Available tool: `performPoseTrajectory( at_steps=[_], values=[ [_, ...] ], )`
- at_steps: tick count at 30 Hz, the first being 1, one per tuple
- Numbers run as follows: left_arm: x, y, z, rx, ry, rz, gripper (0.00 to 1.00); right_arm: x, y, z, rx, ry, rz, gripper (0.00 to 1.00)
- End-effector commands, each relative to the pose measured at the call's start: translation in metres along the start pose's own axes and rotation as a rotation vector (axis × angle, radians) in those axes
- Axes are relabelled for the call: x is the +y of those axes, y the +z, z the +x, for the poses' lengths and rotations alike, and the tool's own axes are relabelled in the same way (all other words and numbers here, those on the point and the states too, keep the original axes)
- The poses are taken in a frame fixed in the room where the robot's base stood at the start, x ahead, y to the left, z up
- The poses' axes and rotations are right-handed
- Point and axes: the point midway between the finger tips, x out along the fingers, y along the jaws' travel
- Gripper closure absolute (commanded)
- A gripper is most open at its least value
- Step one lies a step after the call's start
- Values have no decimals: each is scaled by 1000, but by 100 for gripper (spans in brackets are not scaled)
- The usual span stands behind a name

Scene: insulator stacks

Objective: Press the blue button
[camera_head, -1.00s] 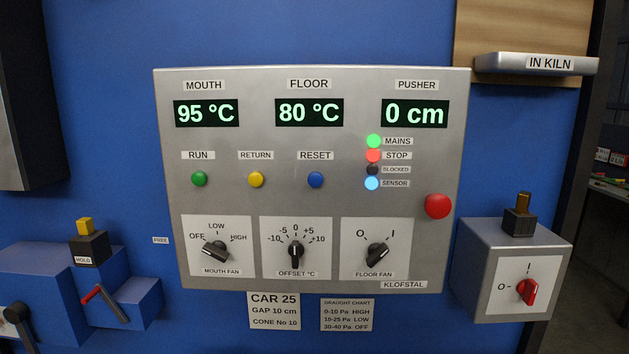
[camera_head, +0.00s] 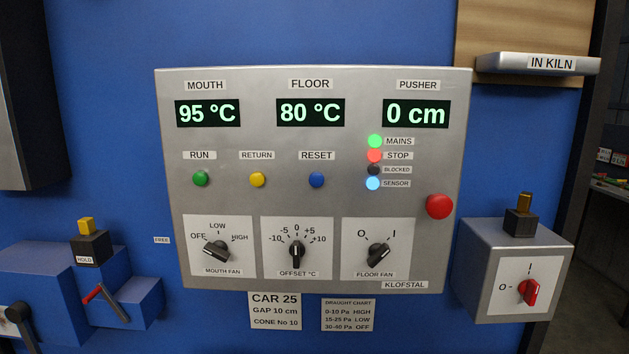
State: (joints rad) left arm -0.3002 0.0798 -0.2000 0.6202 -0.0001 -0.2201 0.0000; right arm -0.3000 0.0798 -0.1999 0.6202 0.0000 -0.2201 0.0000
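The blue button (camera_head: 317,180) is a small round button under the RESET label, on the grey metal control panel (camera_head: 340,205). It is the rightmost of three buttons in a row. A yellow button (camera_head: 257,180) labelled RETURN is to its left, and a green button (camera_head: 201,179) labelled RUN is further left. Nothing covers the blue button. Neither of my grippers is in the view.
A red mushroom button (camera_head: 439,206) sticks out at the panel's right. Three rotary knobs sit below the buttons. A grey box with a red switch (camera_head: 529,292) juts out at lower right, blue boxes with a lever (camera_head: 100,298) at lower left.

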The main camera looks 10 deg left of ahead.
Motion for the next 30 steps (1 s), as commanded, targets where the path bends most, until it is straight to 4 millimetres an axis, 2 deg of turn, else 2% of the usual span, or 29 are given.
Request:
performPoseTrajectory(
  at_steps=[10,19,30],
  values=[
    [0,0,0,0,0,0,64,0,0,0,0,0,0,39],
    [0,0,0,0,0,0,100,0,0,0,0,0,0,39],
    [0,0,0,0,0,0,100,0,0,0,0,0,0,39]
  ],
)
